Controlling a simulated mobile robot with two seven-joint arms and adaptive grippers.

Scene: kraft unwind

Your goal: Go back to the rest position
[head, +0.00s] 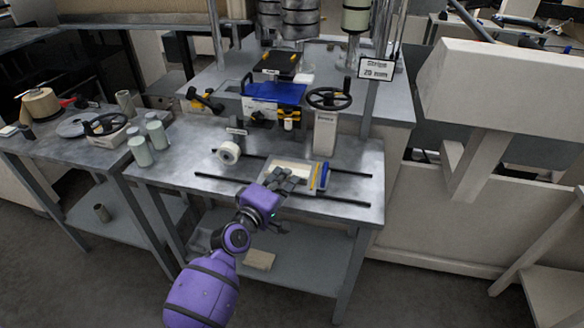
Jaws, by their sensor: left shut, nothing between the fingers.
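My left gripper (281,179) is at the end of my purple arm, which comes up from the bottom of the head view. It is shut with nothing between its fingers. It is over the front part of the grey metal table (355,150), at the near left side of a pale tray (305,168). I cannot tell whether the fingertips touch the tray. The tray has blue and yellow items at its right end. My right gripper is not in view.
Dark rods (225,180) lie along the table. A white roll (228,153) lies left of the tray. A handwheel (329,98) and a blue machine (274,95) stand behind. Pale green cylinders (140,150) stand at the table's left. A pale wall (430,215) is at right.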

